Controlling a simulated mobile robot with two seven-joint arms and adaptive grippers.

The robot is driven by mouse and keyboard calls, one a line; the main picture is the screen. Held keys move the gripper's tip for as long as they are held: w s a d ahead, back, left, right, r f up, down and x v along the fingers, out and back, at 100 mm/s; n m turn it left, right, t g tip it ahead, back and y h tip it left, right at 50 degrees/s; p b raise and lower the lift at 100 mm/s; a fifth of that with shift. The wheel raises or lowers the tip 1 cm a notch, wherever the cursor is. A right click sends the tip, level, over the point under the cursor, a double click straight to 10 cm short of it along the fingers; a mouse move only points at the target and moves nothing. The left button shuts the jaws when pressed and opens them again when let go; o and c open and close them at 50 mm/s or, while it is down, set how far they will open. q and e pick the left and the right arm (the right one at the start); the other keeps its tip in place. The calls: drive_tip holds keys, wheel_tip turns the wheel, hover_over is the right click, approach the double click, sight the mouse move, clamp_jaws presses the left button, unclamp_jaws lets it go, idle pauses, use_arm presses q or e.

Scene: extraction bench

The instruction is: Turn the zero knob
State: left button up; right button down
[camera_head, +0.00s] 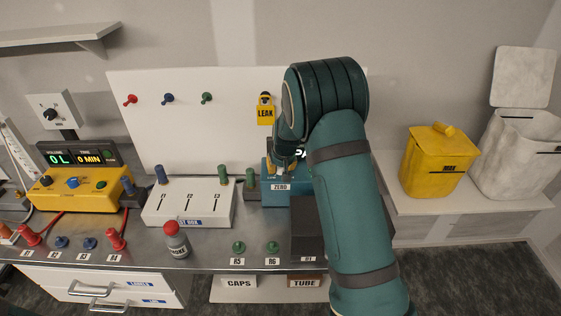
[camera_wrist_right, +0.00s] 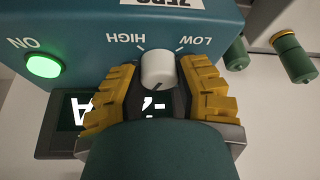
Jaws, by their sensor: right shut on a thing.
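The zero knob (camera_wrist_right: 158,70) is a pale round knob with a dark pointer mark, on the teal box (camera_wrist_right: 75,25) between the words HIGH and LOW. In the wrist view the yellow fingers of my right gripper (camera_wrist_right: 160,80) are shut on it, one on each side. In the head view my right gripper (camera_head: 283,169) is at the teal box (camera_head: 282,198), above its ZERO label (camera_head: 280,187). The knob is hidden there by the gripper and arm. A lit green ON button (camera_wrist_right: 43,66) and a partly covered display (camera_wrist_right: 70,115) are beside the fingers. My left gripper is not in view.
A white box (camera_head: 190,205) with switches stands left of the teal box, with a red-topped bottle (camera_head: 175,240) in front. A yellow unit (camera_head: 80,188) is at the left. A yellow bin (camera_head: 437,165) sits on the right shelf. The LEAK tag (camera_head: 265,112) hangs behind the gripper.

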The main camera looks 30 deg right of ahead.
drive_tip(key=shift+m+h+p, duration=0.3)
drive_tip(key=shift+m+p, duration=0.5)
drive_tip(key=shift+m, duration=0.2)
drive_tip(key=c, duration=0.6)
unclamp_jaws()
drive_tip(key=shift+f+g, duration=0.1)
drive_tip(key=shift+g, duration=0.2)
drive_tip(key=v, duration=1.2)
